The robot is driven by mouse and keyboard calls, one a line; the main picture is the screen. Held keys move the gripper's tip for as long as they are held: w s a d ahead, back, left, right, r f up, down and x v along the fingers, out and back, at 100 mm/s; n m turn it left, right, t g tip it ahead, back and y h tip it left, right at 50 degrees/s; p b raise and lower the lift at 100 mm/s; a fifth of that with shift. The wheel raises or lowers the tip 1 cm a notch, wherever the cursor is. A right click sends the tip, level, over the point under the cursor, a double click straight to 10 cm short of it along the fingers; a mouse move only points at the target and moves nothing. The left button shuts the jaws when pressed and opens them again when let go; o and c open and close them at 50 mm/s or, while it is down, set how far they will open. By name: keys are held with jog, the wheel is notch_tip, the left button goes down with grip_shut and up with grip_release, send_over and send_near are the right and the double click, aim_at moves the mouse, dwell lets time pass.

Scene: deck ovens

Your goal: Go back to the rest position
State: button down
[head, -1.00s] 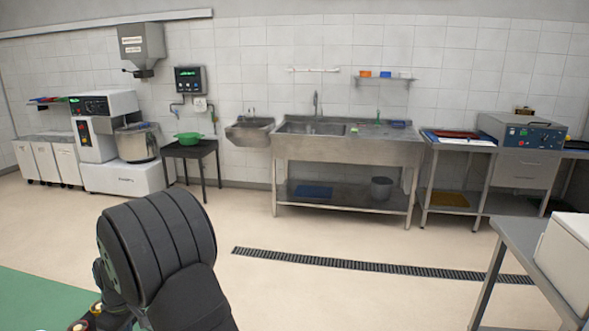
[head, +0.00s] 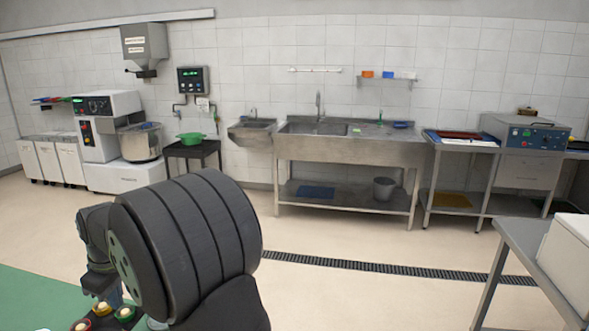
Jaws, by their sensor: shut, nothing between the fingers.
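My dark arm, with a wide ribbed black joint, fills the lower left of the picture. Grey links of mine show to the left of that joint.
Small round cream-topped items with coloured rims (head: 101,309) sit low beside my arm, by a green surface (head: 35,300). A metal table (head: 515,235) with a white box (head: 568,262) stands at right. Open floor (head: 350,300) lies between. A sink unit (head: 350,150) lines the wall.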

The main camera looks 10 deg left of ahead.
notch_tip(320, 180, up, 9)
jog(key=s+d, duration=0.1)
jog(key=d, duration=0.1)
jog(key=shift+s+d+f+t, duration=0.15)
jog(key=shift+s+d+t, duration=0.15)
jog(key=shift+d, duration=0.1)
jog(key=c, duration=1.8)
grip_release()
jog(key=shift+w+d, duration=0.15)
jog(key=shift+d, duration=0.05)
jog(key=shift+c, duration=0.2)
jog(key=o, duration=1.4)
jog(key=w+d, duration=0.1)
jog(key=d, duration=0.1)
jog(key=w+d+f+h, duration=0.1)
jog(key=d, duration=0.1)
jog(key=w+d+g+h, duration=0.1)
jog(key=d, duration=0.2)
jog(key=shift+f, duration=0.25)
jog(key=o, duration=0.4)
notch_tip(320, 180, down, 10)
jog(key=shift+a+r, duration=0.1)
jog(key=shift+r, duration=0.15)
jog(key=shift+o, duration=0.2)
notch_tip(320, 180, up, 10)
jog(key=shift+s, duration=0.1)
